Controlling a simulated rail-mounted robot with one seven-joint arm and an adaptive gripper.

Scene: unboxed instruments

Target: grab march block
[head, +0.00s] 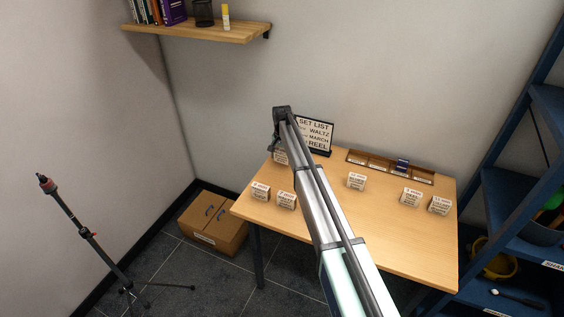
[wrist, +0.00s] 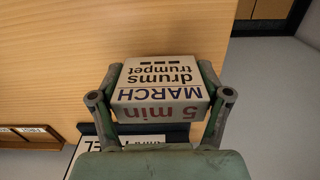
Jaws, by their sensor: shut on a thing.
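The march block (wrist: 158,82) is a pale cube printed "MARCH", "drums trumpet" and "5 min" in dark letters. In the wrist view it sits between the two fingers of my gripper (wrist: 160,76), which is shut on its left and right sides. In the head view my gripper (head: 277,141) is at the table's back left, beside the set list sign (head: 318,133). A pale block (head: 280,158) shows just below it, partly hidden by my arm. I cannot tell from these views whether the held block touches the table.
Several other pale blocks stand on the wooden table (head: 400,245), including a front-left pair (head: 260,192) and a right pair (head: 410,197). A blue shelf (head: 510,205) stands right.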

